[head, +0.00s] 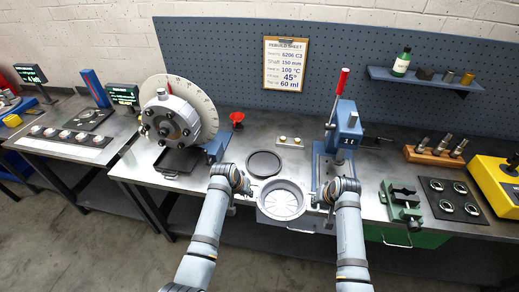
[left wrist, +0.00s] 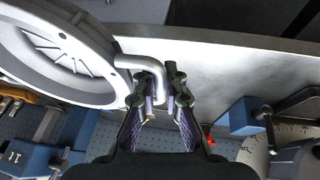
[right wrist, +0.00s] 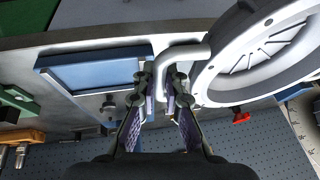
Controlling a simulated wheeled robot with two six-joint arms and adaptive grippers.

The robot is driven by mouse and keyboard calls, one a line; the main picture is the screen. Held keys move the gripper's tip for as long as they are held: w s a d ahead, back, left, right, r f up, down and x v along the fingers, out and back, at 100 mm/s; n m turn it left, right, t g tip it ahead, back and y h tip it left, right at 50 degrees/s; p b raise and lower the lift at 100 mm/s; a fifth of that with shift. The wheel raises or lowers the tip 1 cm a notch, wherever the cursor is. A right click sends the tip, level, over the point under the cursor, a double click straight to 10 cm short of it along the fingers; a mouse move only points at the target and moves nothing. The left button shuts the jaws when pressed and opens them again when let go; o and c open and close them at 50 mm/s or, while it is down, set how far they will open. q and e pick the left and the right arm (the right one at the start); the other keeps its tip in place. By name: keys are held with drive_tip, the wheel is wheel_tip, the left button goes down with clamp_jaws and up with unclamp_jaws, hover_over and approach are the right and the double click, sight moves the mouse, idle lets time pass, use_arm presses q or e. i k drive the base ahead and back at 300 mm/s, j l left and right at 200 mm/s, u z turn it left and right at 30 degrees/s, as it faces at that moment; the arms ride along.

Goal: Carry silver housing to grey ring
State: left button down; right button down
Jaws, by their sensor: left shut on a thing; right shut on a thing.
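The silver housing (head: 283,214) is a round, open-topped bowl with a ribbed floor and a bent handle on each side. It is held level over the front edge of the bench. My left gripper (head: 249,188) is shut on its left handle, which shows in the left wrist view (left wrist: 140,62). My right gripper (head: 322,196) is shut on its right handle, which shows in the right wrist view (right wrist: 183,50). The grey ring (head: 249,168) is the rim around a dark disc on the bench, just behind and left of the housing.
A blue press (head: 346,130) stands behind my right gripper. The large pale disc (head: 205,100) and its rotor stand at the left. A small plate with pegs (head: 290,142) lies behind the grey ring. A green vise (head: 402,205) is at the right.

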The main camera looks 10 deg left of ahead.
sight(264, 163)
drive_tip(key=i+j, duration=0.25)
drive_tip(key=i, duration=0.15)
drive_tip(key=i+j, duration=0.25)
drive_tip(key=i, duration=0.15)
